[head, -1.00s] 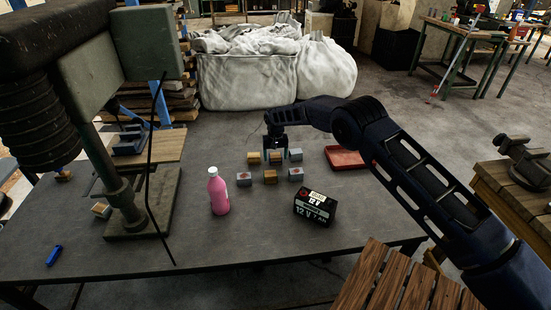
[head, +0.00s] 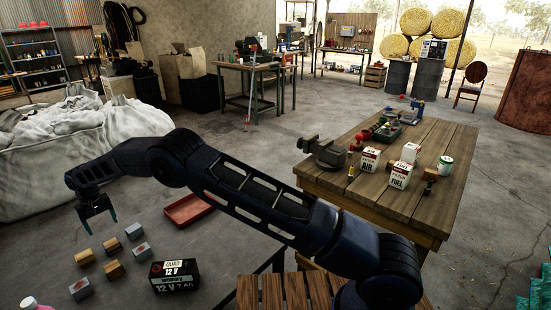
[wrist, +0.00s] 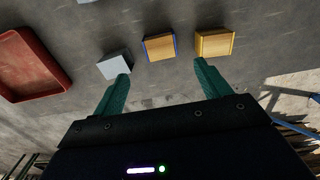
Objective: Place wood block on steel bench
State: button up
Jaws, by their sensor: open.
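My gripper (head: 101,224) is open and empty, raised above the dark steel bench (head: 176,265) just behind a cluster of small blocks. In the wrist view its two green fingers (wrist: 160,72) are apart with nothing between them. A wood block with blue edges (wrist: 159,47) lies ahead of the gap, centred in the back row. It shows in the head view as the middle block (head: 111,243). A yellow-edged wood block (wrist: 214,43) and a grey block (wrist: 115,65) flank it. Another wood block (head: 114,270) sits in the front row between grey blocks (head: 141,250).
A red tray (head: 188,210) and a black battery (head: 174,274) stand on the bench right of the blocks. A pink bottle's white cap (head: 30,303) shows at the lower left.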

jog(key=w+d+r+m, duration=0.2)
jog(key=w+d+r, duration=1.3)
jog(key=d+r, duration=0.45)
jog(key=w+d+r+m+t+y, duration=0.1)
jog(key=d+r, duration=0.5)
jog(key=d, duration=0.4)
jog(key=w+d+r+m, duration=0.1)
jog(key=d+r, duration=0.4)
jog(key=d, duration=0.4)
jog(key=w+d+r+t+y, duration=0.1)
jog(key=w+d+r, duration=0.1)
jog(key=d+r, duration=0.6)
jog(key=s+d+r+m, duration=0.1)
jog(key=s+d, duration=0.3)
jog(key=d, duration=0.5)
jog(key=s+d+r+m+t, duration=0.1)
jog(key=s+d, duration=0.3)
jog(key=d, duration=0.5)
jog(key=s+d+r+m, duration=0.15)
jog(key=s+d, duration=0.25)
jog(key=d, duration=0.5)
jog(key=s+d+f+h, duration=0.1)
jog(key=s+d+f, duration=0.2)
jog(key=s+d, duration=0.5)
jog(key=s+d+f+m+t+h, duration=0.1)
jog(key=s+d+f, duration=0.3)
jog(key=s+d, duration=0.4)
jog(key=s, duration=0.5)
jog(key=shift+s+t, duration=0.2)
jog(key=shift+t, duration=0.1)
